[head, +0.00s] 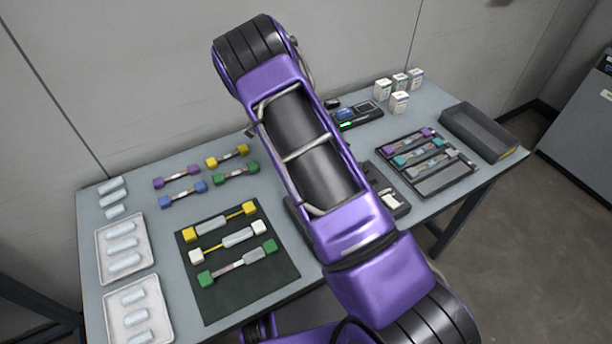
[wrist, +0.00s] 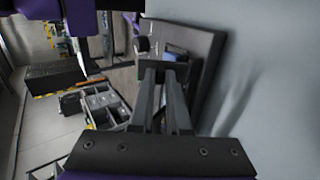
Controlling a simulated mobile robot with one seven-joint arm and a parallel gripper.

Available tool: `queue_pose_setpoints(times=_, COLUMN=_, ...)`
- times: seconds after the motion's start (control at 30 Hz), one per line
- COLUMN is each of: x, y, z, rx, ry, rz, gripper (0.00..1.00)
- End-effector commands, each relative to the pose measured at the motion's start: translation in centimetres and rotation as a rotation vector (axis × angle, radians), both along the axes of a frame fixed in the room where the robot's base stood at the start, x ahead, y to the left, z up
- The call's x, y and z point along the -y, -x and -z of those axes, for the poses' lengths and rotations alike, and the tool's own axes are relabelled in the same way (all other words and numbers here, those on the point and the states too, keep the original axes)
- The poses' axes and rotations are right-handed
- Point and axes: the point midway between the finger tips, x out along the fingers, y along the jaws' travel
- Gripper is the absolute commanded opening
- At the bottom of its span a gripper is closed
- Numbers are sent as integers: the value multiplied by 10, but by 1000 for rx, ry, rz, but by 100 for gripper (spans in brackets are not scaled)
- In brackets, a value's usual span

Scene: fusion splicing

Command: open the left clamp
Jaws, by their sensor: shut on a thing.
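My gripper (wrist: 164,72) shows in the wrist view, its two grey fingers close together at a dark device (wrist: 207,45) with a small bluish screen patch (wrist: 175,50). The fingertips meet a small dark part on this device, which appears to be the left clamp; its exact shape is hidden between and behind the fingers. A small dark knob and a pale piece sit just left of the tips. In the head view my arm covers the gripper and most of the device there. A dark unit with a white part (head: 391,200) shows at the arm's right edge.
A black mat (head: 240,290) with several fibre holders lies left of my arm. A slotted tray (head: 447,181) and a dark open box (head: 484,134) stand at right. White trays (head: 112,283) line the left end. Small boxes (head: 399,102) stand at the back.

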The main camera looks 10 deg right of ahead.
Motion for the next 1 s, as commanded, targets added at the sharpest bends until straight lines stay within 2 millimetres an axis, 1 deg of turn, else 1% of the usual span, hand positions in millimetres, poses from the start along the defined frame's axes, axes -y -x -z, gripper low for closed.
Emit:
queue_pose_setpoints(times=0.03, x=0, y=-2, z=4, rx=-29, ry=8, rz=-1, gripper=0)
queue_pose_setpoints(times=0.2, x=-1, y=-6, z=4, rx=-113, ry=30, rz=0, gripper=0)
queue_pose_setpoints(times=0.4, x=-2, y=-9, z=3, rx=-169, ry=45, rz=1, gripper=0)
queue_pose_setpoints(times=0.93, x=-2, y=-9, z=2, rx=-189, ry=50, rz=1, gripper=0)
queue_pose_setpoints(times=0.97, x=-2, y=-9, z=2, rx=-189, ry=50, rz=1, gripper=20)
queue_pose_setpoints(times=1.0, x=-2, y=-9, z=2, rx=-189, ry=50, rz=1, gripper=27)
